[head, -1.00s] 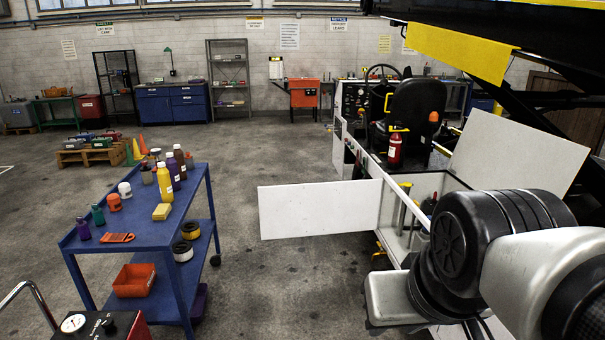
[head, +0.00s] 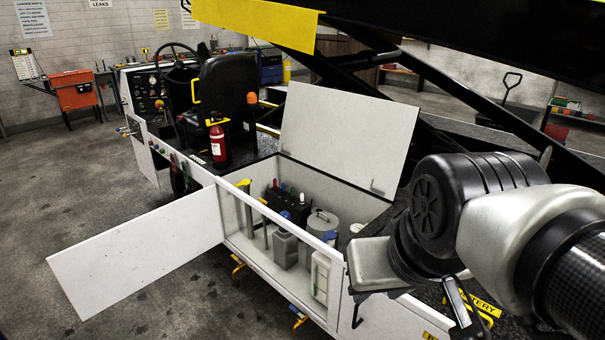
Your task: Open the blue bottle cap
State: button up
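Inside the open white compartment (head: 235,240) of the belt loader, a grey bottle (head: 285,249) stands upright with a small blue cap (head: 285,214) on top. A second blue item (head: 330,237) shows at the top of a white container (head: 320,276) near the compartment's right side; I cannot tell whether it is also a cap. My arm fills the right of the head view, close to the compartment's right end.
A battery-like black box (head: 288,205) and a grey round can (head: 322,223) stand beside the bottle. The front panel (head: 135,258) hangs open to the left and the lid (head: 335,135) is raised. A yellow-topped post (head: 245,205) stands at the left. Floor at lower left is clear.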

aim_at(330, 236)
jog(key=i+j+z, duration=0.15)
jog(key=z, duration=0.25)
jog(key=i+j+z, duration=0.25)
jog(key=z, duration=0.2)
jog(key=i+j+z, duration=0.2)
jog(key=z, duration=0.2)
jog(key=i+j+z, duration=0.2)
jog(key=j+z, duration=0.2)
jog(key=j, duration=0.15)
jog(key=i+j+z, duration=0.2)
jog(key=j, duration=0.15)
jog(key=k, duration=0.1)
